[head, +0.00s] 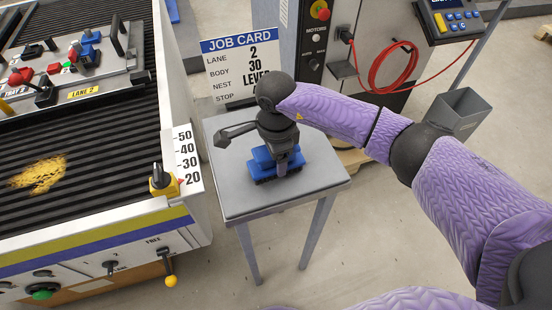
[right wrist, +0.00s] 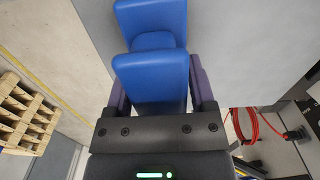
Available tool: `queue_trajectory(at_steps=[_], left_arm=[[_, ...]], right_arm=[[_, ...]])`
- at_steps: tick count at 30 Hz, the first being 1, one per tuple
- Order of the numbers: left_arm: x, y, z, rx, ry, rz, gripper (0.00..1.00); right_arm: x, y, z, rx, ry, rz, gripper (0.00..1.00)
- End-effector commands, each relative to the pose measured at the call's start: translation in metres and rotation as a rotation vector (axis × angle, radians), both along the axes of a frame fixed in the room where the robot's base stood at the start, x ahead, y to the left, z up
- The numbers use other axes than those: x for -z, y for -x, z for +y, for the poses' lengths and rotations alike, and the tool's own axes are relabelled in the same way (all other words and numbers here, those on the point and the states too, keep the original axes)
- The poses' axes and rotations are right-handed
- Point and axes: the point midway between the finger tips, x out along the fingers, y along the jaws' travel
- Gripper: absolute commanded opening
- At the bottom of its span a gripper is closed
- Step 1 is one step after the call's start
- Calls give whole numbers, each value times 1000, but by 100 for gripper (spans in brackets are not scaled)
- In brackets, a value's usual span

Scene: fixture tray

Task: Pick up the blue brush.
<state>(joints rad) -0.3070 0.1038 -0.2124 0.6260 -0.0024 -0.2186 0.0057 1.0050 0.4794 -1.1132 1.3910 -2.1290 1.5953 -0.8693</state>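The blue brush (head: 262,160) stands on the small grey table, with a dark underside. In the right wrist view, the brush (right wrist: 150,80) shows as two blue blocks joined by a narrower part. Contact with the fingers cannot be made out. My left gripper is not in view.
The small table (head: 240,205) has bare top around the brush. A job card sign (head: 240,68) stands behind it. A ribbed conveyor (head: 90,150) with a loaded tray (head: 125,72) is at left. A control cabinet with a red hose (head: 376,72) and a grey bin (head: 460,112) are at right.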

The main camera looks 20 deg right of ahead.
Motion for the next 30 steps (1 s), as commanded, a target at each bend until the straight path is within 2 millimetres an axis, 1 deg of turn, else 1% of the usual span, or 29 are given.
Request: queue_trajectory(at_steps=[1, 2, 3, 5, 6, 7, 8, 14, 17, 21, 24, 27, 30], left_arm=[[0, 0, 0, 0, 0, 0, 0], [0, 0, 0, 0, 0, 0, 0], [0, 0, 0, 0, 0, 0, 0], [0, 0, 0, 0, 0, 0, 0], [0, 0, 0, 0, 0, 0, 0], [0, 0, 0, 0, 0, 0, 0], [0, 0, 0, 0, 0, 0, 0], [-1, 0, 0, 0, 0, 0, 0], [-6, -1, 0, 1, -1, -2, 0], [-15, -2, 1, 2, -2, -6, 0], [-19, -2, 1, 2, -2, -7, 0], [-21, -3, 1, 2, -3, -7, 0], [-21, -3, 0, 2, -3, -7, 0]], right_arm=[[0, 0, 0, 0, 0, 0, 47], [0, 0, 0, 0, 0, 0, 41], [0, 0, 0, 0, 0, 0, 32], [0, 0, 0, 0, 0, 0, 20], [0, 0, 0, 0, 0, 0, 11], [0, 0, 0, 0, 0, 0, 5], [0, 0, 0, 0, 0, 0, 2], [-2, 0, 0, 0, 0, -1, 1], [-20, -1, 0, -1, 0, -4, 1], [-60, -1, 0, -2, 0, -6, 1], [-83, -1, 0, -1, 0, -6, 1], [-96, -1, 0, 0, 0, -4, 1], [-101, 0, 0, 1, 0, 0, 1]])
